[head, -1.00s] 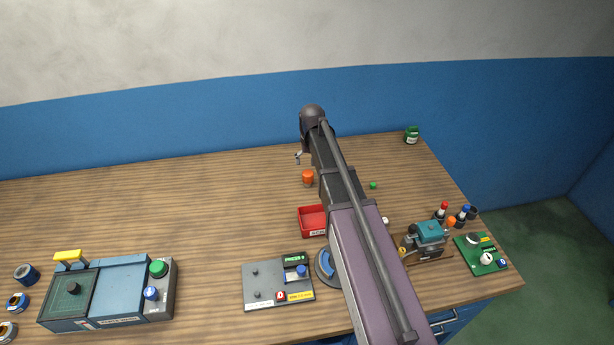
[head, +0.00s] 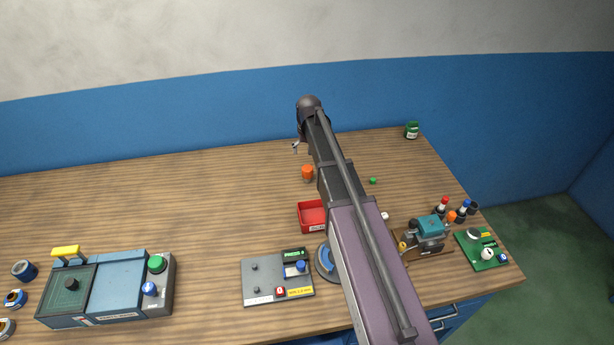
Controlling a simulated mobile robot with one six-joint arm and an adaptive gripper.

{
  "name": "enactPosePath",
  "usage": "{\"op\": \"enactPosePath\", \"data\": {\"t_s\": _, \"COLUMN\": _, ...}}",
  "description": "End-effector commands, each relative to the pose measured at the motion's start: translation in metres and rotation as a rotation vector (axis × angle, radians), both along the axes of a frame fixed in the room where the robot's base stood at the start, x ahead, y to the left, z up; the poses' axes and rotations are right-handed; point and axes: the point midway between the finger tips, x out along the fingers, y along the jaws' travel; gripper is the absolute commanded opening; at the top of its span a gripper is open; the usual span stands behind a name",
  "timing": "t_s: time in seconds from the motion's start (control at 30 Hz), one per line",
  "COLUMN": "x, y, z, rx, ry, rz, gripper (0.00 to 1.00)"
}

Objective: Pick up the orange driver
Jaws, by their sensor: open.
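Red-, blue- and orange-topped drivers stand in dark holders at the right of the table in the head view. The orange driver (head: 452,215) is the one nearest the teal machine, partly hidden by its neighbours. A separate short orange object (head: 307,172) stands near the table's middle, close to my arm; I cannot tell exactly what it is. My gripper (head: 296,148) shows only as a small tip below the arm's far end, mostly hidden. It is open, with nothing seen in it, far to the left of the orange driver.
A red tray (head: 312,229) and a grey press panel (head: 262,296) lie left of my arm. A teal machine (head: 428,230) and a green board (head: 482,262) flank the drivers. A green jar (head: 411,130) stands at the back. The table's left middle is clear.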

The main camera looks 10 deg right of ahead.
Motion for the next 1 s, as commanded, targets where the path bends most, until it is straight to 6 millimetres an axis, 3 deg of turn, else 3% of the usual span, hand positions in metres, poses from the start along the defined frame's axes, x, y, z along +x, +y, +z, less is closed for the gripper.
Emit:
{"op": "enactPosePath", "data": {"t_s": 0.7, "x": 0.007, "y": 0.002, "z": -0.060, "rx": 0.000, "ry": 0.000, "rz": 0.002, "gripper": 1.00}}
{"op": "enactPosePath", "data": {"t_s": 1.0, "x": 0.008, "y": 0.001, "z": -0.070, "rx": 0.000, "ry": 0.000, "rz": 0.002, "gripper": 1.00}}
